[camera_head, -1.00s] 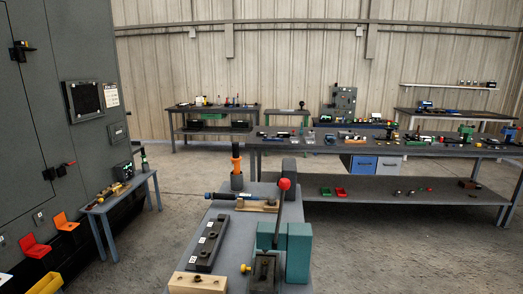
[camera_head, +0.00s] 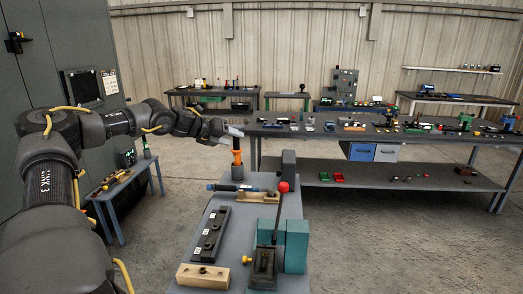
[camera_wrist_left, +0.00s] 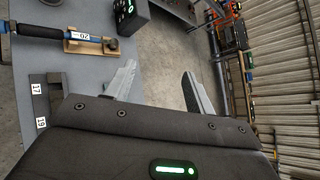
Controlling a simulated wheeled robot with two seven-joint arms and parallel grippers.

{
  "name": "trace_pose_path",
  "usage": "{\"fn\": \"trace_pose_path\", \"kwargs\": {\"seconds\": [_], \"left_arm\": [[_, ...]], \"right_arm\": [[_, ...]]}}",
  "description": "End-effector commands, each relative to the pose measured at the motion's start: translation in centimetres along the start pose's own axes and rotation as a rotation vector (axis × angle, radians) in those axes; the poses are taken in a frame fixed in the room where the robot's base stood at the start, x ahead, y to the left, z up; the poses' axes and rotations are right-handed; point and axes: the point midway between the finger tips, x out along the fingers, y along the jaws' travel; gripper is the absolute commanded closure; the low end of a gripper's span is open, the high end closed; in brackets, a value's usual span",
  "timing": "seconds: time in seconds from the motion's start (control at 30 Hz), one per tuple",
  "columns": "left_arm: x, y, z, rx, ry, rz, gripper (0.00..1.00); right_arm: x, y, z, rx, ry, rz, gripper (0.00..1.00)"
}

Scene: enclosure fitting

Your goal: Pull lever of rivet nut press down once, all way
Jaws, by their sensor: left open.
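The rivet nut press (camera_head: 295,245) is a teal block with a dark metal front part, at the near right of the grey bench in the head view. Its lever (camera_head: 279,213) stands nearly upright and ends in a red ball knob (camera_head: 283,187). My left gripper (camera_head: 236,132) is beyond the press and to its left, near the top of an orange-handled tool, and well apart from the lever. In the left wrist view its two fingers (camera_wrist_left: 158,88) are spread with nothing between them. The press does not show in the wrist view. My right gripper is in neither view.
On the bench (camera_head: 221,228) are an orange-handled tool (camera_head: 237,165), a blue-and-black tool on a wooden block (camera_head: 258,196), a dark numbered strip (camera_head: 209,233) and a wooden block with holes (camera_head: 203,276). A long table (camera_head: 330,140) stands behind. A grey cabinet (camera_head: 70,50) is at left.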

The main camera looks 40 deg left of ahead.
Motion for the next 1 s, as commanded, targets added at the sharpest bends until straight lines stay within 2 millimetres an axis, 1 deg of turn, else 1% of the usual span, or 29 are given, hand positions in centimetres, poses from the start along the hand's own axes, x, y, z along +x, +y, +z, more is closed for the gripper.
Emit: {"fn": "trace_pose_path", "kwargs": {"seconds": [0.03,0.07,0.1,0.17,0.2,0.27,0.3,0.4,0.5,0.6,0.77,1.0], "left_arm": [[-0.7,-4.8,-0.3,0.147,0.073,-0.025,0.45],[-1.1,-7.2,-1.0,0.239,0.121,-0.043,0.45],[-1.6,-10.1,-2.3,0.360,0.187,-0.067,0.45],[-2.4,-13.6,-4.8,0.539,0.292,-0.108,0.45],[-3.1,-15.4,-6.7,0.652,0.363,-0.138,0.45],[-4.1,-17.3,-9.6,0.808,0.466,-0.193,0.45],[-4.8,-18.1,-11.4,0.898,0.526,-0.235,0.45],[-6.2,-18.7,-14.5,1.065,0.629,-0.337,0.45],[-6.8,-18.8,-15.6,1.149,0.661,-0.400,0.45],[-7.0,-18.8,-15.8,1.185,0.665,-0.424,0.45],[-6.9,-18.8,-15.9,1.192,0.664,-0.428,0.45],[-5.9,-18.6,-16.7,1.189,0.665,-0.426,0.45]], "right_arm": [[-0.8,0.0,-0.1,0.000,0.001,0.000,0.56],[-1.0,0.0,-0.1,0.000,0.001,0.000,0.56],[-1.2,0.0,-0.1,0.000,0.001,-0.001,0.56],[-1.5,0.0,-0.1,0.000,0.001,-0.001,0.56],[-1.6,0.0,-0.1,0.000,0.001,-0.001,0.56],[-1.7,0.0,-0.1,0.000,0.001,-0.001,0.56],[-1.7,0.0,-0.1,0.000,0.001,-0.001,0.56],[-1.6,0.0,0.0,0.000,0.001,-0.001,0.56],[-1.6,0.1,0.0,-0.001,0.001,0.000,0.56],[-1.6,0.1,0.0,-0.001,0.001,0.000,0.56],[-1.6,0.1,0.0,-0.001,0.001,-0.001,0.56],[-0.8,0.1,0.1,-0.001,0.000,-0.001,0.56]]}}
